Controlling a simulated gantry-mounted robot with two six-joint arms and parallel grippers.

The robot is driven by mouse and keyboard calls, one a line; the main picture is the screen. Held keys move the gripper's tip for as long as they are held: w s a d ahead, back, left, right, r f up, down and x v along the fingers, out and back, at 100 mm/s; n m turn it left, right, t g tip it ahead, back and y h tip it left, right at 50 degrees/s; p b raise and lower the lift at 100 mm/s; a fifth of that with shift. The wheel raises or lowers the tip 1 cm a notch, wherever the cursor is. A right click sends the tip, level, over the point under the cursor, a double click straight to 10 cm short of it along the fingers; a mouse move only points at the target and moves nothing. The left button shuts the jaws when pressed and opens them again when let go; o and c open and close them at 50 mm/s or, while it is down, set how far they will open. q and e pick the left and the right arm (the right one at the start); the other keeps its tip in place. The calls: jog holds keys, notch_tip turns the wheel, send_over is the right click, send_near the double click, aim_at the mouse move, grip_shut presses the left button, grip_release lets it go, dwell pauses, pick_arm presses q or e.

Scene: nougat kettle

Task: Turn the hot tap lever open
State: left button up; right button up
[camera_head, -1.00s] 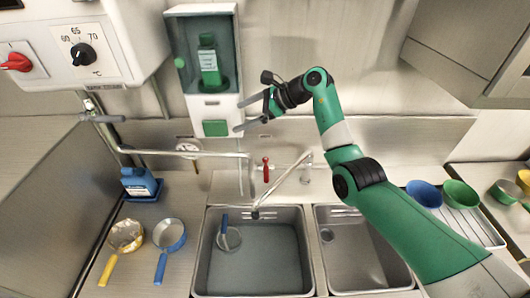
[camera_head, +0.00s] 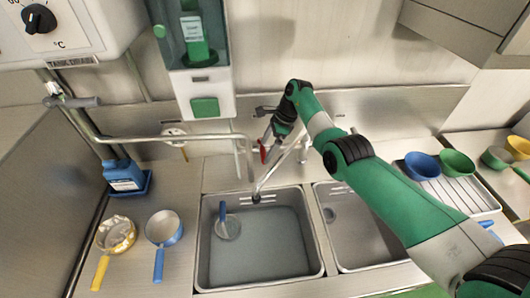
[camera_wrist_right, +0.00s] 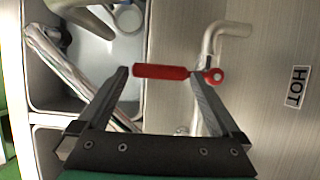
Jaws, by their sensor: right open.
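The red hot tap lever (camera_head: 263,152) shows in the head view above the back rim of the left sink, partly hidden by my right gripper (camera_head: 268,138). In the right wrist view the lever (camera_wrist_right: 160,71) lies crosswise between the tips of my right gripper (camera_wrist_right: 161,75), which is open. One fingertip is close to the lever's free end, the other near its round pivot; I cannot tell whether either touches. A HOT label (camera_wrist_right: 299,87) is on the wall beside it. My left gripper is not in view.
A silver spout (camera_head: 276,173) hangs over the left sink (camera_head: 202,262), which holds water and a blue-handled pan (camera_head: 228,227). The right sink (camera_head: 362,238) looks empty. A dispenser (camera_head: 207,95) hangs on the wall above. Two pans and a blue jug (camera_head: 124,177) stand at left.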

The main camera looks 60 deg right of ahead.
jog(key=shift+x, duration=0.9)
jog(key=shift+r, duration=0.1)
